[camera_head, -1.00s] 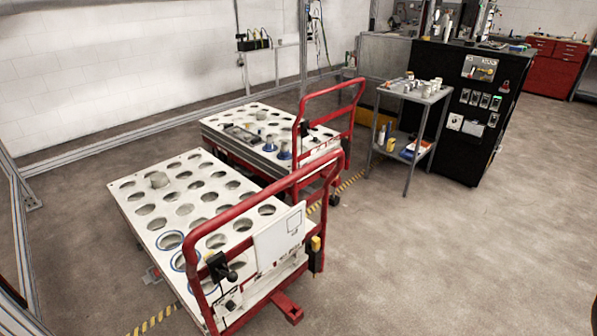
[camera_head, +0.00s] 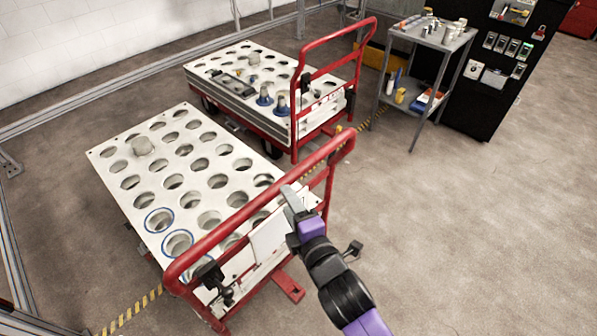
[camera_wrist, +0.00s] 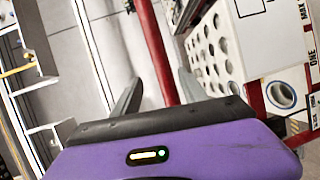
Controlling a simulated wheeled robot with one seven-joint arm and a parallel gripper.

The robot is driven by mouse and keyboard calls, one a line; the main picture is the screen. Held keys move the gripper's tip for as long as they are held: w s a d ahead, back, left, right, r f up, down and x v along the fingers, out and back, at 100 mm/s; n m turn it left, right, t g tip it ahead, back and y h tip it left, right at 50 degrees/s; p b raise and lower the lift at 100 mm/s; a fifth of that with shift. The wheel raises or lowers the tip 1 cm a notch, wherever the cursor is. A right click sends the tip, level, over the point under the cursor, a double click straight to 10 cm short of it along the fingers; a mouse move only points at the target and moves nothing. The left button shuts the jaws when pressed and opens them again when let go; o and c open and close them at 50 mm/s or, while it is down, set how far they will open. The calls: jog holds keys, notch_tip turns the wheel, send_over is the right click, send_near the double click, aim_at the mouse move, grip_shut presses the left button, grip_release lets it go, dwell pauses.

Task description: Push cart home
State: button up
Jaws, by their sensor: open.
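The nearer cart has a white top (camera_head: 128,190) with rows of round holes and a red frame. Its red push handle (camera_head: 225,228) rises on the side facing me. My gripper (camera_head: 292,198), on a purple and black arm, is at the handle's upper bar, right of its middle. In the wrist view my gripper (camera_wrist: 158,78) has its two dark fingers apart, and the red handle bar (camera_wrist: 152,40) runs between them. I cannot tell whether a finger touches the bar. Part of the handle's lower right is hidden behind my arm.
A second cart (camera_head: 222,84) with a red handle stands behind the nearer one. A grey shelf trolley (camera_head: 437,47) and a black cabinet (camera_head: 485,115) stand at the back right. Yellow-black floor tape (camera_head: 130,310) runs beneath the nearer cart. The floor at right is clear.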

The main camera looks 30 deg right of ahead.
jog(key=shift+n, duration=0.5)
jog(key=w, duration=0.2)
jog(key=w+f, duration=0.1)
jog(key=w, duration=0.2)
jog(key=w+d, duration=0.1)
jog(key=w, duration=0.1)
jog(key=shift+w+f+p, duration=0.25)
jog(key=shift+f+p, duration=0.05)
jog(key=shift+f, duration=0.1)
jog(key=shift+c, duration=0.2)
grip_shut()
dwell(0.6)
